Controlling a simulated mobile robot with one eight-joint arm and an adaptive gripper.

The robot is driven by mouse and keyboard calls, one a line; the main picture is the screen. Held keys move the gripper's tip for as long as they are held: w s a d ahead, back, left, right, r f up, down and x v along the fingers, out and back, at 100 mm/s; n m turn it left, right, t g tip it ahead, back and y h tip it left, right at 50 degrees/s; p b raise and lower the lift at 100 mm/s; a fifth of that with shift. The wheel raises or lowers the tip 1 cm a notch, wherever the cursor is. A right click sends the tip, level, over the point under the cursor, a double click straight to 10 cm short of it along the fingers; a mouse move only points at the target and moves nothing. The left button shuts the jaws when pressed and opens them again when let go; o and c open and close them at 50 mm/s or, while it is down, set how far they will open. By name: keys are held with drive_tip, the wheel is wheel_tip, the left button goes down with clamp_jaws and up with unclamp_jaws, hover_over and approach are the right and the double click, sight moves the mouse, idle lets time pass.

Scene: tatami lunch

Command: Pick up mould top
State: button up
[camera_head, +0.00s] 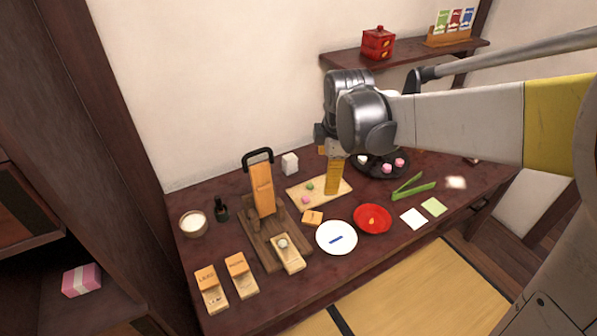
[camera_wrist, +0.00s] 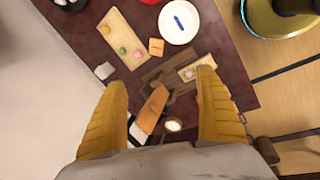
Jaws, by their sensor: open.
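No piece is clearly marked as the mould top. A light wooden mould piece (camera_head: 288,254) with a round pale centre lies on the front of a dark wooden press base (camera_head: 262,253); it also shows in the wrist view (camera_wrist: 188,75). A small tan block (camera_head: 312,217) lies beside the white plate, and in the wrist view (camera_wrist: 156,46). Two labelled wooden pieces, one left (camera_head: 211,291) and one right (camera_head: 241,275), lie at the front left. My gripper (camera_head: 332,192) is open and empty above the table, with yellow fingers spread wide in the wrist view (camera_wrist: 162,79).
The press's upright orange wooden lever (camera_head: 262,187) with a black handle stands tall. A sweets board (camera_head: 335,193), white plate (camera_head: 336,248), red dish (camera_head: 373,212) and green tongs (camera_head: 414,187) crowd the right.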

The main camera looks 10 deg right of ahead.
drive_tip(key=w+f+n+g, duration=0.2)
drive_tip(key=w+f+n, duration=0.8)
drive_tip(key=f, duration=0.3)
drive_tip(key=n+g+b, duration=0.1)
drive_tip(key=n+b, duration=0.1)
drive_tip(key=n, duration=0.2)
hover_over(312, 217)
drive_tip(key=f, duration=1.3)
drive_tip(key=shift+w, duration=0.35)
drive_tip(key=f+b, duration=0.1)
drive_tip(key=f, duration=0.1)
drive_tip(key=f+b, duration=0.1)
drive_tip(key=f, duration=0.1)
drive_tip(key=f+b, duration=0.1)
drive_tip(key=f, duration=0.1)
drive_tip(key=shift+s+d, duration=0.1)
drive_tip(key=shift+s, duration=0.2)
drive_tip(key=shift+r, duration=0.15)
drive_tip(key=c, duration=1.2)
